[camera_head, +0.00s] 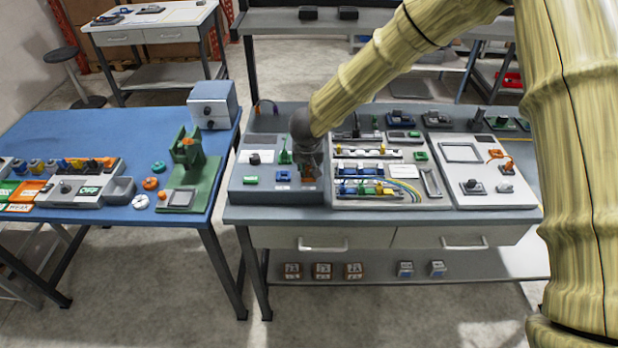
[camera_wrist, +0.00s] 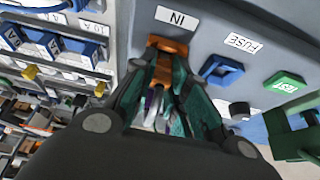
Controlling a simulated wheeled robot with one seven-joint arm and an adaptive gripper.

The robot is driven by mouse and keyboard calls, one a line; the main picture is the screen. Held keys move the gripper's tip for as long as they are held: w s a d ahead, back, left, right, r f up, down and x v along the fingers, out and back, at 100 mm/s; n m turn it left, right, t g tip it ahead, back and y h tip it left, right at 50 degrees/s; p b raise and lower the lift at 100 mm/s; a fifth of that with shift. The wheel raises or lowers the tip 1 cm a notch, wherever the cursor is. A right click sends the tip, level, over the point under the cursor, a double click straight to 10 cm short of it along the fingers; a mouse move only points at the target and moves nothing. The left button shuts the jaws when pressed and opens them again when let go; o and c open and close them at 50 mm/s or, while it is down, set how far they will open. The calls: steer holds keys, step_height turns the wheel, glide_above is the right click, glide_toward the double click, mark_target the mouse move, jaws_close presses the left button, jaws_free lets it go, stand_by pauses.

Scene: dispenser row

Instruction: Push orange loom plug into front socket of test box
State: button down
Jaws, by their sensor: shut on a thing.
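The grey test box (camera_head: 262,196) stands at the left end of the right-hand bench. Its front panel (camera_wrist: 205,32) fills the upper part of the wrist view. My gripper (camera_wrist: 166,82) is shut on the orange loom plug (camera_wrist: 160,74), with thin loom wires (camera_wrist: 150,103) between the fingers. The plug is at the orange-rimmed front socket (camera_wrist: 168,45), beside the IN label (camera_wrist: 177,17). The fingers hide much of the plug, so I cannot tell how deep it sits. In the head view, orange (camera_head: 308,179) shows just below my gripper (camera_head: 308,170).
A blue fuse holder (camera_wrist: 221,70) and a green TEST button (camera_wrist: 285,82) sit beside the socket. A board with blue breakers and yellow parts (camera_head: 366,190) adjoins the box. A blue table (camera_head: 110,200) stands left, across a narrow gap.

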mark_target(309, 173)
steer(key=shift+s+d+f, duration=0.1)
steer(key=shift+s+f, duration=0.2)
steer(key=shift+f, duration=0.3)
steer(key=shift+s+d+f, duration=0.1)
steer(key=shift+s+f, duration=0.2)
steer(key=shift+f, duration=0.25)
steer(key=c, duration=1.3)
jaws_free()
steer(key=shift+a, duration=0.1)
steer(key=shift+w+f, duration=0.35)
steer(key=shift+w, duration=0.15)
steer(key=shift+r, duration=0.5)
steer(key=o, duration=1)
steer(key=shift+w, duration=0.15)
steer(key=shift+c, duration=0.2)
steer(key=shift+r, duration=0.1)
steer(key=shift+a, duration=0.1)
step_height(309, 173, up, 6)
steer(key=p, duration=0.9)
steer(key=shift+r, duration=0.1)
